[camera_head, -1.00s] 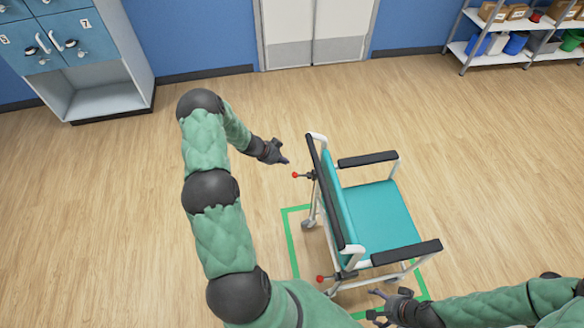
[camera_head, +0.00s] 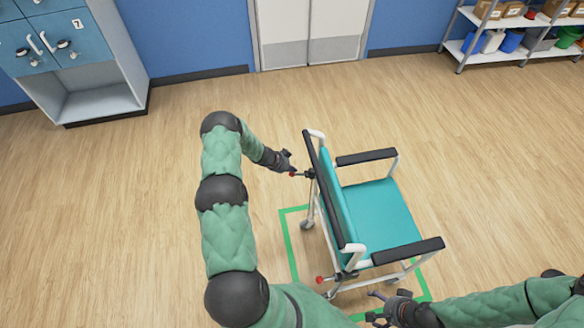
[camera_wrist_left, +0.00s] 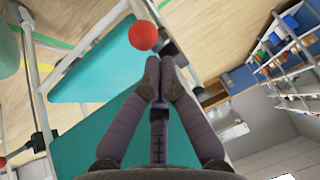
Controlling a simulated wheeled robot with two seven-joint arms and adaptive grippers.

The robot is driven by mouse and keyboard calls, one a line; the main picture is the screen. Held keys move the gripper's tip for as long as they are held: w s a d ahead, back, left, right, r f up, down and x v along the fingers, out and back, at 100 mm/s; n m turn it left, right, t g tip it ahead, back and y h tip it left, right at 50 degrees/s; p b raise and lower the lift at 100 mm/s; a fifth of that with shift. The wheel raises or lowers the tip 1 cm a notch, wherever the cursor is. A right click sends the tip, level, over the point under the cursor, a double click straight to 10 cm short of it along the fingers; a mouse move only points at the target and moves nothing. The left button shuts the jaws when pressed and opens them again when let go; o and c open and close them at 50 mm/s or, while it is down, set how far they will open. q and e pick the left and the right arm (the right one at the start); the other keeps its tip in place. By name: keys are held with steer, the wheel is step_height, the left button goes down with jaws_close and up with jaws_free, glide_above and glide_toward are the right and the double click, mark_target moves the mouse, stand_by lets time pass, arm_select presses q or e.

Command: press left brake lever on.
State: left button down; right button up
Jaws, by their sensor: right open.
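A teal wheelchair (camera_head: 383,218) with a white frame has two brake levers with red knobs. The left brake lever (camera_head: 293,174) sticks out from the far side of the backrest; its knob shows in the left wrist view (camera_wrist_left: 143,36). My left gripper (camera_head: 291,168) is at that knob, its fingers together and empty. In the left wrist view the fingertips (camera_wrist_left: 160,80) lie just short of the red knob; contact cannot be told. The other brake lever (camera_head: 321,279) is at the near side. My right gripper (camera_head: 372,306) is open near the chair's near armrest.
A green outline (camera_head: 288,240) marks the floor around the chair. A blue cabinet (camera_head: 70,50) stands at the far left, double doors (camera_head: 310,35) are at the back, and a shelf (camera_head: 490,50) with boxes is at the far right. The wooden floor between them is clear.

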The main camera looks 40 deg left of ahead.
stand_by(0.4)
arm_select(q)
steer(key=shift+s+a+f+t+h+b, duration=0.35)
steer(key=shift+f+t+h+b, duration=0.2)
steer(key=shift+b, duration=0.85)
step_height(320, 180, down, 6)
steer(key=s+a+t+h+b, duration=0.1)
steer(key=t+b, duration=0.1)
steer(key=b, duration=0.7)
steer(key=shift+s+a+r+t+h, duration=0.15)
steer(key=shift+s+a+t+h, duration=0.05)
steer(key=shift+s+t+h, duration=0.2)
steer(key=shift+r, duration=0.15)
steer(key=shift+r+p, duration=0.4)
steer(key=shift+r, duration=0.25)
steer(key=shift+r, duration=0.1)
